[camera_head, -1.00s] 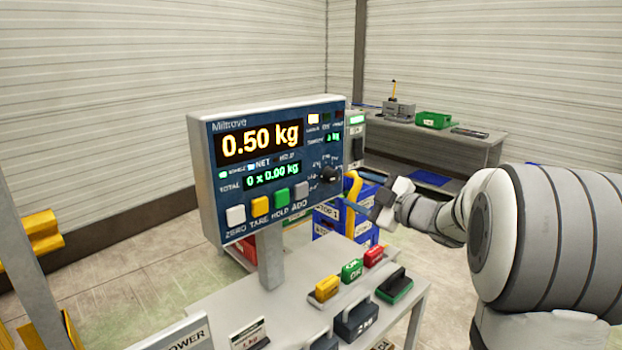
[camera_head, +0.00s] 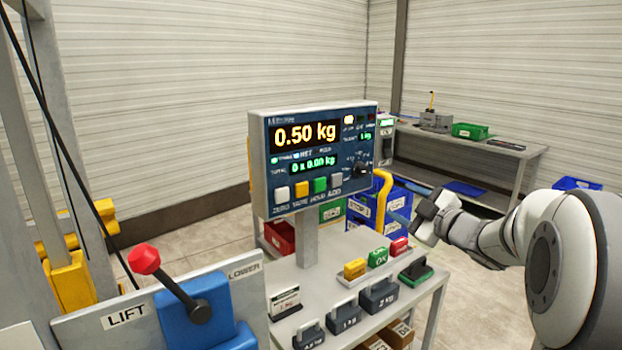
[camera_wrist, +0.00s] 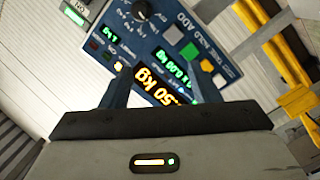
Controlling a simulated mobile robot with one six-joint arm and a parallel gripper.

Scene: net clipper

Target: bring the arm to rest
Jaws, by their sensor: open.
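My gripper (camera_head: 398,203) is to the right of the scale display (camera_head: 262,165) in the head view, raised above the table's far right side. It is open and empty, and its fingers point left toward the display. In the wrist view the display panel (camera_wrist: 178,35) appears upside down beyond the two spread fingers (camera_wrist: 130,95). The display reads 0.50 kg, with NET and a total of 0 x 0.00 kg. Whether a fingertip touches anything cannot be told.
A grey table (camera_head: 330,275) holds weights (camera_head: 378,296) and coloured blocks (camera_head: 378,257). A lift lever with a red knob (camera_head: 145,259) stands at the front left. Blue bins (camera_head: 362,207) stand behind the table. A workbench (camera_head: 480,150) is at the back right.

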